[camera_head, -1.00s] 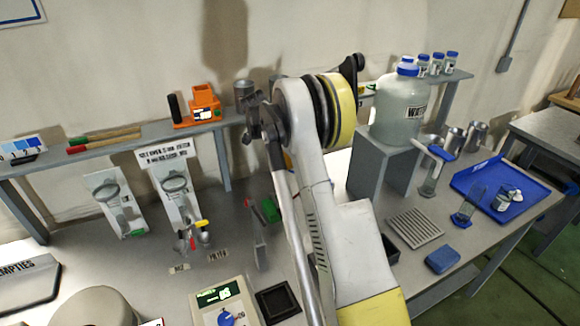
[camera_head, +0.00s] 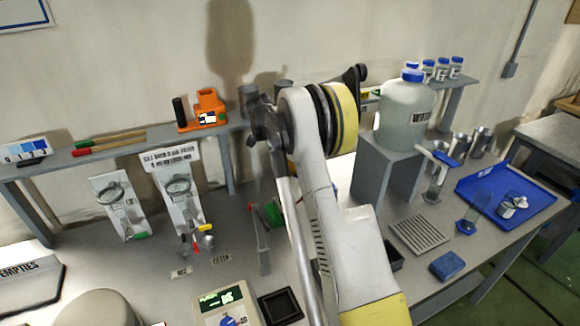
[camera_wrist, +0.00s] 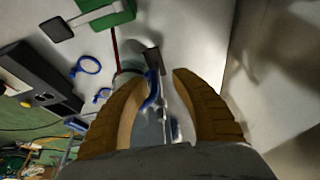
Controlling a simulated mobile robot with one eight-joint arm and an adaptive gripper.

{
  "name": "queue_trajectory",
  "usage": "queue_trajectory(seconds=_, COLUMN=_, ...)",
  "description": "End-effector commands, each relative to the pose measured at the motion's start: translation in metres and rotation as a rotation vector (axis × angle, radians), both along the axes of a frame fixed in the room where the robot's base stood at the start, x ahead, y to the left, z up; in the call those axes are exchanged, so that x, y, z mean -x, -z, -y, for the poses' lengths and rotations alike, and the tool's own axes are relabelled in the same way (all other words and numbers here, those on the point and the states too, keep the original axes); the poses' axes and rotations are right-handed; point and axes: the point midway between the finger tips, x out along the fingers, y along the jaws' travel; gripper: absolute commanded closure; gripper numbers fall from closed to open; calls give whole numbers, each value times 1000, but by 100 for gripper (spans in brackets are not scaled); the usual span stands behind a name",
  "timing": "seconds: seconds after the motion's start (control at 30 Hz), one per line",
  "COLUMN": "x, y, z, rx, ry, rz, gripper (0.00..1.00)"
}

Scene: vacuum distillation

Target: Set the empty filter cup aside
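My gripper (camera_wrist: 160,88) shows in the wrist view, its two brown ribbed fingers apart. A clear, glass-like piece (camera_wrist: 148,128) with a blue strip and a grey metal part lies in line with the gap. There is space beside the right finger, and I cannot tell whether the left finger touches it or whether it is the filter cup. In the head view my own arm hides my gripper. No filter cup can be clearly made out there.
A digital device (camera_head: 228,305) and a black square pad (camera_head: 280,306) sit in front. A large water bottle (camera_head: 407,115), a ridged rack (camera_head: 419,231) and a blue tray (camera_head: 480,190) are on the right.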

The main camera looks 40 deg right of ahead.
Motion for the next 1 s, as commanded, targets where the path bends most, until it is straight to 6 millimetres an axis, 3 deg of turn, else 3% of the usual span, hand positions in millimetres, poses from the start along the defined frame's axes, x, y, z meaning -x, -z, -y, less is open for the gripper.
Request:
queue_trajectory(seconds=0.37, x=0, y=-9, z=0, rx=6, ry=1, rz=-2, gripper=70)
queue_trajectory(seconds=0.8, x=-11, y=-92, z=-36, rx=4, ry=0, rz=-1, gripper=70)
queue_trajectory(seconds=1.0, x=-13, y=-109, z=-44, rx=4, ry=1, rz=-2, gripper=70)
